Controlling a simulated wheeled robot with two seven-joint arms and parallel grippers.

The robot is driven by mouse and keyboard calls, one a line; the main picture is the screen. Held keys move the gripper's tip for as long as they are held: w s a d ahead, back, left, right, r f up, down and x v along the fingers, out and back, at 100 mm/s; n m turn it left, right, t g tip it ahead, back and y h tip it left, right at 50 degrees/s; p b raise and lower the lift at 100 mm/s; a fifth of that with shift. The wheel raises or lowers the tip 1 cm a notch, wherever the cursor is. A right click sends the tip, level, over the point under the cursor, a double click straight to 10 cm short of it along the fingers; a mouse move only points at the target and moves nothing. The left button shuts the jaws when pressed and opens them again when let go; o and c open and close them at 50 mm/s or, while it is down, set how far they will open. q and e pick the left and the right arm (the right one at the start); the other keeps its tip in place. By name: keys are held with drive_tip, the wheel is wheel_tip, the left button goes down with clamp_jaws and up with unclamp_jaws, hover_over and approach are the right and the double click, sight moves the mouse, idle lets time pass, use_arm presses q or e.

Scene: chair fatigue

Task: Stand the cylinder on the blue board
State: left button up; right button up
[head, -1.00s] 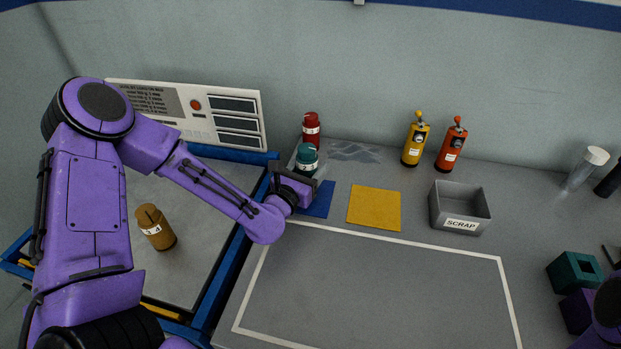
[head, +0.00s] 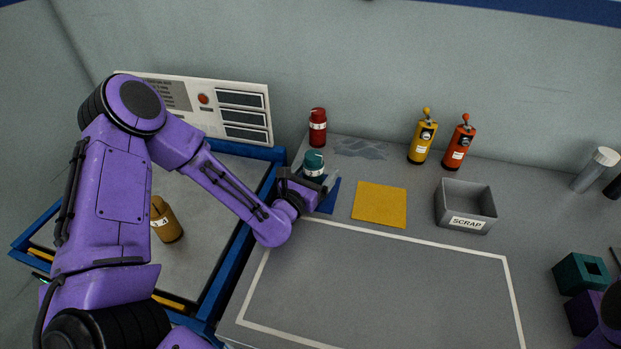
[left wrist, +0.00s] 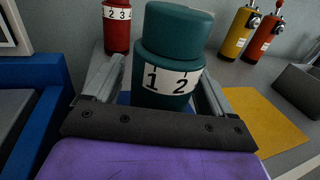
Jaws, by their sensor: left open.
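The teal cylinder (head: 313,164), with a white numbered band, stands upright at the back left of the bench. It also shows large in the left wrist view (left wrist: 172,60). My left gripper (head: 318,180) is open, with one finger on each side of the cylinder's lower part and a small gap visible on the right side. The blue board (head: 329,200) shows just in front of the cylinder, and a bit of blue shows below it in the wrist view. The gripper hides the cylinder's foot, so I cannot tell how it meets the board. My right gripper's fingers are not visible.
A red cylinder (head: 318,127) stands behind. A yellow board (head: 380,205) lies to the right, then a grey scrap bin (head: 466,208). Yellow (head: 422,138) and orange (head: 459,143) bottles stand behind. A brown cylinder (head: 166,222) sits on the blue-framed cart.

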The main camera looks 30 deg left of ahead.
use_arm(q)
drive_tip(key=s, duration=1.1)
drive_tip(key=shift+s+r, duration=0.1)
drive_tip(key=shift+r, duration=0.05)
drive_tip(key=shift+s, duration=0.4)
